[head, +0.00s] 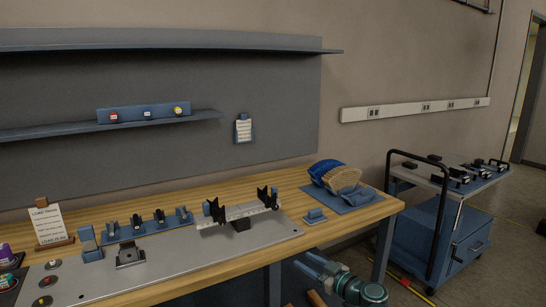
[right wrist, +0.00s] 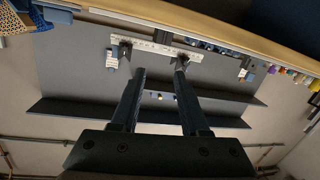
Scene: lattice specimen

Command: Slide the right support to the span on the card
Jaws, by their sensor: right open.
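A white marked rail (head: 240,211) sits on a dark block on the grey plate, with two dark notched supports on it. The right support (head: 263,196) is near the rail's right end, and the left support (head: 216,211) is near its left end. In the upside-down right wrist view, the rail (right wrist: 155,46) lies beyond the fingers, and the right support (right wrist: 123,50) is at its left. A card (head: 243,130) hangs on the wall panel; its writing is too small to read. My right gripper (head: 309,263) is open and empty, in front of the table edge, clear of the support. My left gripper is out of view.
A blue mat (head: 371,200) with a fan of tan and blue pieces lies right of the grey plate (head: 190,262). A "LOAD" sign (head: 48,222) and small fixtures stand at the left. A blue cart (head: 430,235) stands at the right. The plate before the rail is clear.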

